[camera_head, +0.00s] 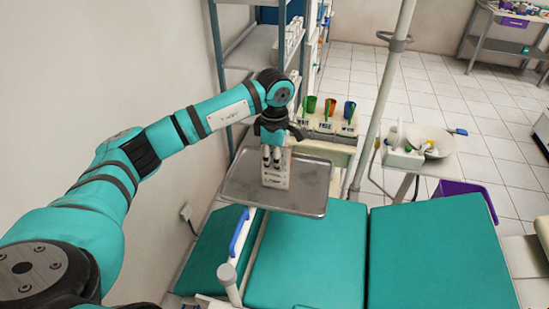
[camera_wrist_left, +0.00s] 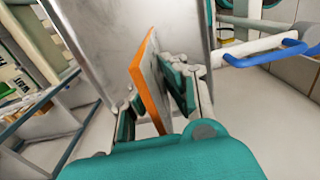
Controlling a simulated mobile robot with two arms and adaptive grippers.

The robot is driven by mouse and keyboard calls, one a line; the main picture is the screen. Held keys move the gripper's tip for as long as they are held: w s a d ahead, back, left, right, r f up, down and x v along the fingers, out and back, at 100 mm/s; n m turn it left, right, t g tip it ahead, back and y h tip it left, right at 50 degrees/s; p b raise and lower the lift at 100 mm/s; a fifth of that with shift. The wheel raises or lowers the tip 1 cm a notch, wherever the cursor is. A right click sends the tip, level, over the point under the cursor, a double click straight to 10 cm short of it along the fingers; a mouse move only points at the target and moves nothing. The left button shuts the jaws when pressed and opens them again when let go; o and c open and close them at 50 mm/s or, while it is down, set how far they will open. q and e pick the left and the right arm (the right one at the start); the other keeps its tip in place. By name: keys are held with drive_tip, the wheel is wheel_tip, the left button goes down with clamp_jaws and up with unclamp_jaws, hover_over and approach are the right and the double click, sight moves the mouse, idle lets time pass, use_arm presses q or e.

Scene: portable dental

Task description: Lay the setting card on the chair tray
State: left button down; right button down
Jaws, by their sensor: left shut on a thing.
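The setting card (camera_head: 277,175) is a white printed card, held roughly upright over the chair tray in the head view. In the left wrist view the setting card (camera_wrist_left: 148,78) shows an orange edge and stands between my fingers. My left gripper (camera_head: 271,158) is shut on its upper part. The chair tray (camera_head: 311,189) is a grey metal tray with a raised rim. It also shows behind the card in the left wrist view (camera_wrist_left: 105,35). I cannot tell whether the card's lower edge touches the tray. My right gripper is not in view.
The teal chair (camera_head: 305,255) lies below the tray, with a blue-handled armrest (camera_head: 240,232) at its left. Several coloured cups stand in a holder (camera_head: 325,125) behind the tray. A pole (camera_head: 385,95) rises to the right. The tray surface around the card looks clear.

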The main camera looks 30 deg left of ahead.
use_arm(q)
drive_tip(key=shift+f, duration=0.15)
drive_tip(key=c, duration=1.5)
unclamp_jaws()
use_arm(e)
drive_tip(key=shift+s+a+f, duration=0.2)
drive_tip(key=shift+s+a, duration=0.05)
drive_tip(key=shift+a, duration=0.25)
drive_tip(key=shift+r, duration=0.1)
